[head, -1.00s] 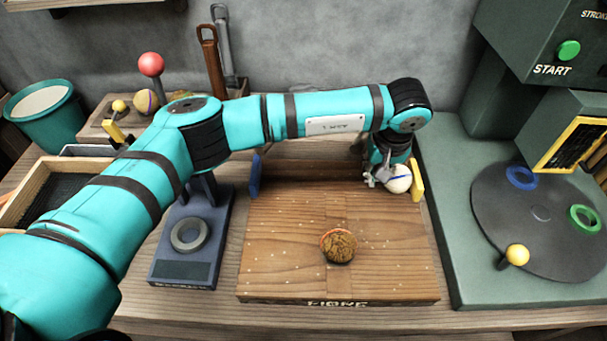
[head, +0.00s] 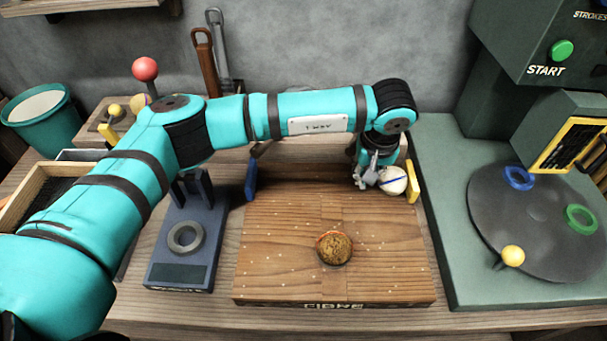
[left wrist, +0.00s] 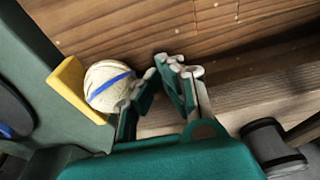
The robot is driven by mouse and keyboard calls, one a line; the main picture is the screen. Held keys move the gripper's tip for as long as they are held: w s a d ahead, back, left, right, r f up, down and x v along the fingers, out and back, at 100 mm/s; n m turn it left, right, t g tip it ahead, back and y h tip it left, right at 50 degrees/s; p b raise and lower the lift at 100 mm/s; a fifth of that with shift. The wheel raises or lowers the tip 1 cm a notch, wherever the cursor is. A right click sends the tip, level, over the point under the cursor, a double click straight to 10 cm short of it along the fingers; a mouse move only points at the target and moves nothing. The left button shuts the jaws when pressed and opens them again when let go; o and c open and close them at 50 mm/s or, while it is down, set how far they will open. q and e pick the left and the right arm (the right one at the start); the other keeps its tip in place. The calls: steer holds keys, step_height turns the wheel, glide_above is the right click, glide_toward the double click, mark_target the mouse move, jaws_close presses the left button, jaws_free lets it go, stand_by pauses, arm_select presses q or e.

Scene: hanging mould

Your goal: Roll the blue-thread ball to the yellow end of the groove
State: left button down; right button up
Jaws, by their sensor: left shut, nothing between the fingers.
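The white ball with a blue thread (head: 392,181) sits at the right end of the groove in the wooden board (head: 290,225). It is right beside the yellow end piece (head: 412,182) and appears to touch it. The left wrist view shows the ball (left wrist: 108,86) against the yellow piece (left wrist: 76,90). The blue end piece (head: 251,179) stands at the groove's other end. My left gripper (head: 365,180) is shut and empty, just left of the ball; its fingertips also show in the left wrist view (left wrist: 168,66). My right gripper is not in view.
A brown ball (head: 334,248) sits on the board's front part. A blue stand with a grey ring (head: 186,238) is to the left. A green machine with a dark round plate (head: 540,220) stands to the right. A teal bucket (head: 45,122) is at the back left.

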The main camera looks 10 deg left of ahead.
arm_select(q)
step_height(320, 180, up, 3)
steer(key=shift+a+r+p, duration=0.1)
steer(key=shift+a+p, duration=0.05)
steer(key=shift+p, duration=0.45)
steer(key=shift+r+p, duration=0.85)
steer(key=shift+r, duration=1.3)
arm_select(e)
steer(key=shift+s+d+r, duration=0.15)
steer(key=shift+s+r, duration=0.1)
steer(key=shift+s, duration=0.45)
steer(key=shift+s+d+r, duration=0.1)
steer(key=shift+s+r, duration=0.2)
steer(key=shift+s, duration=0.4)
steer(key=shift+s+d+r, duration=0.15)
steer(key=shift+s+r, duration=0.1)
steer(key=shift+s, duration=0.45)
arm_select(q)
steer(key=shift+r, duration=0.1)
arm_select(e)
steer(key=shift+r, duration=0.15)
